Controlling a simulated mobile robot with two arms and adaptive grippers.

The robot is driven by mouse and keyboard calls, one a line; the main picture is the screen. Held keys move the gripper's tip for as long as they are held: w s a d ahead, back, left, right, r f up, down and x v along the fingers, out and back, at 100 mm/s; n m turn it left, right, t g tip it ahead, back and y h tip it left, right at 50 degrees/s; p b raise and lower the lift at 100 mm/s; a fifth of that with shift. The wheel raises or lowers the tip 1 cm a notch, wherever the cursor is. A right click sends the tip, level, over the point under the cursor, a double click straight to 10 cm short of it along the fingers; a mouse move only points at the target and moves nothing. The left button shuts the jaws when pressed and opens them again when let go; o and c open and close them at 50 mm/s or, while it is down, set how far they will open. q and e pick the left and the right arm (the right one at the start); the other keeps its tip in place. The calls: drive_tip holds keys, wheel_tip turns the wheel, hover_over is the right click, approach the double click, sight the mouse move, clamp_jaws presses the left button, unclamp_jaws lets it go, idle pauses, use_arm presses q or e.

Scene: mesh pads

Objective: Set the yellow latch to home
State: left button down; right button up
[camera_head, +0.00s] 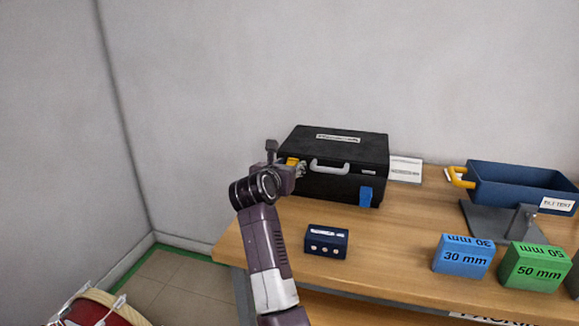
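A black case (341,149) with a light handle (329,167) stands closed on the wooden table. The yellow latch (292,161) shows as a small patch at the left of its front, partly covered by my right gripper (299,170). A blue latch (366,196) hangs at the right of the front. My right gripper is right at the yellow latch, its arm rising from the bottom of the picture. Its fingers are small and partly hidden, so I cannot tell whether they touch or grip the latch. My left gripper is not in view.
A dark blue box (326,242) sits near the table's front edge. A blue 30 mm block (463,256) and a green 50 mm block (533,267) stand to the right. A blue bin (510,181) with a yellow handle is behind them. The table's middle (395,240) is clear.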

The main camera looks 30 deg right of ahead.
wheel_tip(320, 180, up, 10)
idle(0.6)
idle(0.4)
